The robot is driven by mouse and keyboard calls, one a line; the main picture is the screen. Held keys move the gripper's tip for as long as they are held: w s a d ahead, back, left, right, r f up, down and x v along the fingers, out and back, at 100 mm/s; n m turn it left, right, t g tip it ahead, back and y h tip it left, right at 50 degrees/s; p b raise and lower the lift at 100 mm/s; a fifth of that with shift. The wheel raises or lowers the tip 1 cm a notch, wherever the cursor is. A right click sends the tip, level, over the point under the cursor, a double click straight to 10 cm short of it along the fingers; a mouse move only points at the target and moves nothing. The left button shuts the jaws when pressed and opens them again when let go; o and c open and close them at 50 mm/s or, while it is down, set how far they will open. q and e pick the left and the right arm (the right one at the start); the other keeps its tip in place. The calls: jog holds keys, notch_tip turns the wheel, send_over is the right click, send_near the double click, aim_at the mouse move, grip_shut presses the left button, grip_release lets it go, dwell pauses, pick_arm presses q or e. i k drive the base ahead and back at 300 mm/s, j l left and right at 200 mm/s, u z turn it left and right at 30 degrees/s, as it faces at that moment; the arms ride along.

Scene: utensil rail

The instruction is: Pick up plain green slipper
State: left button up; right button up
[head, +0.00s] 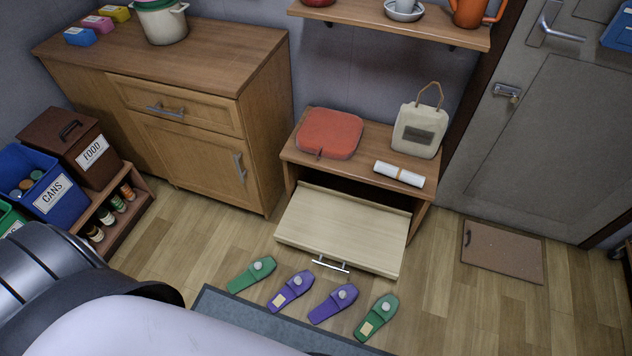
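The plain green slipper (245,277) lies on the wooden floor, leftmost in a row of slippers in front of the low bench. It has a pale round pompom and no patch that I can see. A second green slipper (378,316) at the right end of the row has a yellowish patch. Between them lie a purple slipper with a pale patch (291,291) and a purple slipper without a visible patch (331,306). Neither of my grippers is in view.
A grey mat (230,308) lies just in front of the slippers. Behind them, a pale drawer or flap with a handle (340,230) juts from the bench (370,150). A wooden cabinet (190,130) and bins (58,190) stand left.

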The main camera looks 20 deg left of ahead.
aim_at(262, 267)
jog(key=u, duration=0.65)
jog(key=k+j+u, duration=0.5)
jog(key=j, duration=0.1)
